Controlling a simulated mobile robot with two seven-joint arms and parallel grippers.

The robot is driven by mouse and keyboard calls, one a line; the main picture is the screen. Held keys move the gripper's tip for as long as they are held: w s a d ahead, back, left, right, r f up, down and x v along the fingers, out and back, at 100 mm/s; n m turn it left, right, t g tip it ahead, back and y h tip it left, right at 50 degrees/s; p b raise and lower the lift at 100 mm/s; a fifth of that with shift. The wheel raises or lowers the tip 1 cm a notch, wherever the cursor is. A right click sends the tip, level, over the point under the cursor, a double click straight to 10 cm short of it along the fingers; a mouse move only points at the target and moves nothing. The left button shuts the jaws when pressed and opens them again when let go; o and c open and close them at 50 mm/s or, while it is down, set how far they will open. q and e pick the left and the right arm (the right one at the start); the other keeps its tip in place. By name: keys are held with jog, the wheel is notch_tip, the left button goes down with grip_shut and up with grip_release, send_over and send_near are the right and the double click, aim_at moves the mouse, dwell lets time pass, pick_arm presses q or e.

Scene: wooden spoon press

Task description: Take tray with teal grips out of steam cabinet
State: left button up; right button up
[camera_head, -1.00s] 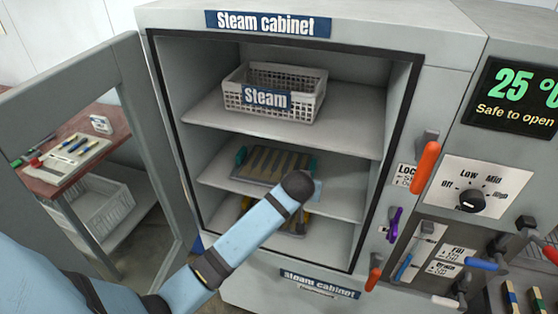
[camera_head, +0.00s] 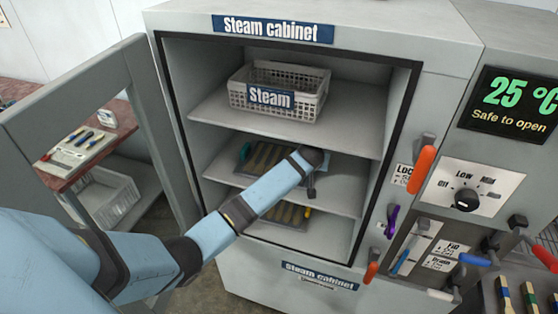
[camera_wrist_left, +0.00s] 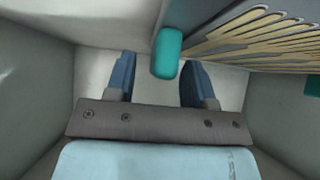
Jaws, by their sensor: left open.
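The tray with teal grips (camera_head: 262,158) lies on the middle shelf of the open steam cabinet (camera_head: 200,82), with several spoons on it. My left arm covers much of its right part in the head view. In the left wrist view, one teal grip (camera_wrist_left: 166,52) shows between the two fingertips of my left gripper (camera_wrist_left: 157,72), and the tray's spoon-covered face (camera_wrist_left: 255,32) is at upper right. The gripper is open, with a gap on each side of the grip. My right gripper is not in view.
A white basket labelled Steam (camera_head: 272,92) stands on the upper shelf. Another tray (camera_head: 288,214) with yellow grips lies on the bottom shelf, partly hidden. The cabinet door (camera_head: 158,130) stands open at left. An orange lever (camera_head: 421,170) is right of the opening.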

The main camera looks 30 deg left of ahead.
pick_arm(q)
grip_shut()
jog(key=shift+r, duration=0.2)
dwell(0.3)
